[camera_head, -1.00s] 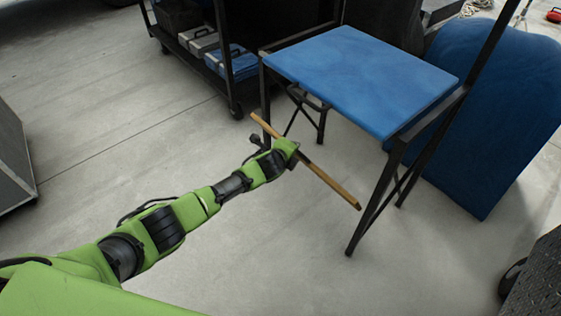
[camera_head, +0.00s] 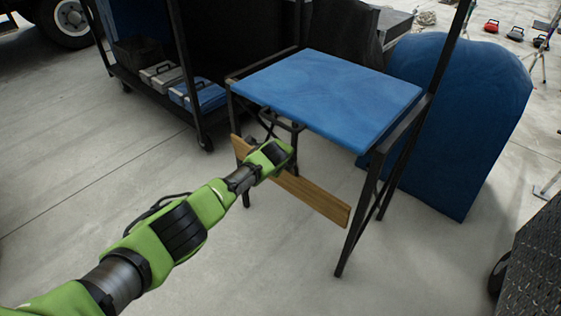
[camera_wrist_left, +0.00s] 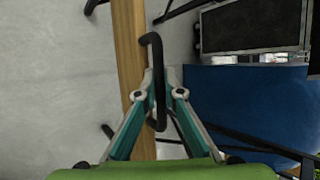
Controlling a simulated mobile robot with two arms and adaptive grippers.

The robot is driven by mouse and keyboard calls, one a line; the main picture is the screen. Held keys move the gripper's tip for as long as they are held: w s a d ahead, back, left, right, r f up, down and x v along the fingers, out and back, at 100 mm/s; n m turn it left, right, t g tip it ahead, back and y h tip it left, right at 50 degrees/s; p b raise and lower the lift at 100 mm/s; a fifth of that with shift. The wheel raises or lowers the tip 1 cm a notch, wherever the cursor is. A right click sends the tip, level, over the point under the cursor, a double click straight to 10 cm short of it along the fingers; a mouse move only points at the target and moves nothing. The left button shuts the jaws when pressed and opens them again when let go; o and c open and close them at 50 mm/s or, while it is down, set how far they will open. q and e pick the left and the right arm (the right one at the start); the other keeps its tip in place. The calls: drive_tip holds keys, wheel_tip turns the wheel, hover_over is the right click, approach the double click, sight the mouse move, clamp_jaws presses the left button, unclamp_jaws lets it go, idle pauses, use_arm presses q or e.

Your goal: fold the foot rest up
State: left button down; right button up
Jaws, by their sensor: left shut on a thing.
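The foot rest is a wooden board (camera_head: 318,200) low across the front of a tall folding chair with a blue seat (camera_head: 330,92). Its broad face shows, turned up towards upright. Exact finger contact is hard to make out. My right gripper is not in view.
Black chair legs (camera_head: 357,225) stand on both sides of the board. A black cart (camera_head: 150,100) with cases is at the back left. A blue padded panel (camera_head: 470,120) leans behind the chair at right. A dark case (camera_head: 530,265) is at lower right. The front floor is clear.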

use_arm(q)
drive_tip(key=shift+r, duration=0.1)
drive_tip(key=c, duration=2.1)
unclamp_jaws()
drive_tip(key=shift+c, duration=0.2)
drive_tip(key=shift+s, duration=0.1)
drive_tip(key=d+v, duration=0.1)
drive_tip(key=v, duration=1)
drive_tip(key=shift+s+a+r, duration=0.25)
drive_tip(key=shift+a+r, duration=0.15)
drive_tip(key=shift+a, duration=0.1)
